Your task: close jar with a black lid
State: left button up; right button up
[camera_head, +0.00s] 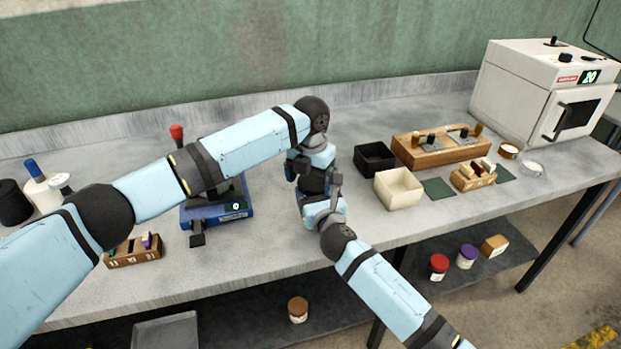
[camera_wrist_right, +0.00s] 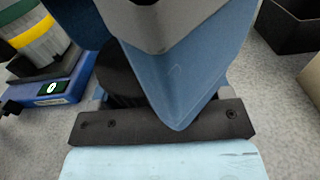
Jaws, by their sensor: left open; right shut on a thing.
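My left gripper (camera_head: 314,178) points down over the bench's middle, close against my right gripper (camera_head: 323,205), which reaches in from the front. In the right wrist view the blue body of my left gripper (camera_wrist_right: 185,60) fills the middle. Beside it, partly hidden, is a dark ridged round thing (camera_wrist_right: 122,78) that looks like the black lid, just beyond my right gripper's dark palm bar. My right gripper is shut on it, though its fingertips are mostly hidden. My left gripper is open; its fingertips are hard to make out. The jar itself is hidden or cannot be told apart.
A blue-based device (camera_head: 218,214) with a red knob stands to the left, a small wooden rack (camera_head: 133,252) in front. An open black box (camera_head: 375,159), a cream box (camera_head: 398,188) and a wooden block (camera_head: 440,146) stand to the right. Lidded jars sit on the lower shelf.

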pick_arm(q)
jog(key=shift+r, duration=4)
pick_arm(e)
jog(key=shift+a+r, duration=0.1)
jog(key=shift+r, duration=0.15)
jog(key=o, duration=1.8)
pick_arm(q)
jog(key=shift+r+p, duration=0.6)
jog(key=shift+p, duration=0.05)
pick_arm(e)
jog(key=v, duration=1.3)
jog(key=shift+s, duration=0.35)
